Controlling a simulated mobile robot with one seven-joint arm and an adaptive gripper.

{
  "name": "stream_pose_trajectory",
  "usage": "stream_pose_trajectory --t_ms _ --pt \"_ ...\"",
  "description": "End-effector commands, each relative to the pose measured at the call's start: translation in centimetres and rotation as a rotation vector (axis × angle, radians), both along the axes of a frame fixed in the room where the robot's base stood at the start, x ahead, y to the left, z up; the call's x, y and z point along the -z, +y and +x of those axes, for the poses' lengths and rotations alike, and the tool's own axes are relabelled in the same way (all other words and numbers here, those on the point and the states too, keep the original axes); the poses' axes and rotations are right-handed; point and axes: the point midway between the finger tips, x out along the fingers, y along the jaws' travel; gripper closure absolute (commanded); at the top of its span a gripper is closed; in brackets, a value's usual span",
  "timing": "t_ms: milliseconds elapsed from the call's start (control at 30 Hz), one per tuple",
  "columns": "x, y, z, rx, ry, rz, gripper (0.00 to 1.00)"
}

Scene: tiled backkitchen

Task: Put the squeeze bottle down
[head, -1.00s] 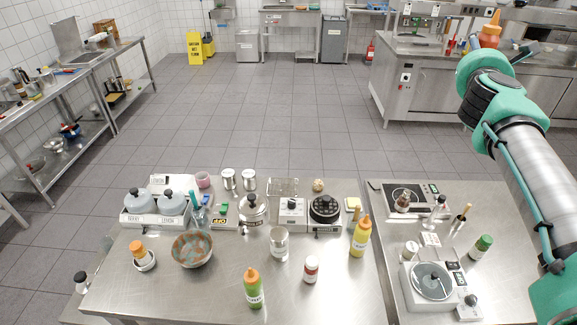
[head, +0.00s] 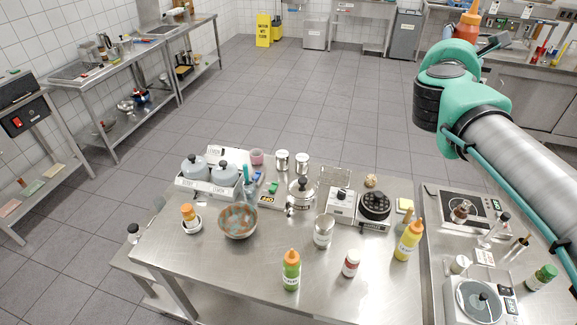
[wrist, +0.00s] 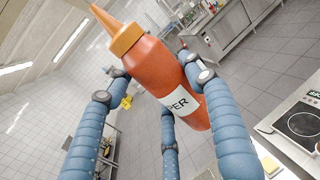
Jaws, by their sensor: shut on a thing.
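The squeeze bottle (wrist: 160,70), orange-red with a light orange pointed cap and a white label ending in "PER", is tilted in my gripper (wrist: 160,88). The blue fingers close around it from the sides and below. In the head view the bottle (head: 467,22) shows at the top right, held high beyond my arm; its lower part is hidden by the arm. Two other squeeze bottles stand upright on the steel table (head: 215,285): a green one (head: 291,272) with an orange cap near the front, and a yellow one (head: 407,243) at its right side.
The table also holds a patterned bowl (head: 237,222), a steel canister (head: 323,232), a red-and-white jar (head: 351,264) and a burner unit (head: 374,207). The front middle has bare steel. A second table at right carries a hotplate (head: 466,206) and a scale (head: 475,305).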

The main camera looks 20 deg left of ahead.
Motion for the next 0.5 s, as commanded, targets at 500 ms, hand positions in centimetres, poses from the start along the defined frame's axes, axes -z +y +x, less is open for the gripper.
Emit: stream_pose_trajectory --t_ms 500 --pt "-1.0 12.6 -2.9 -0.070 0.000 -0.001 0.79"
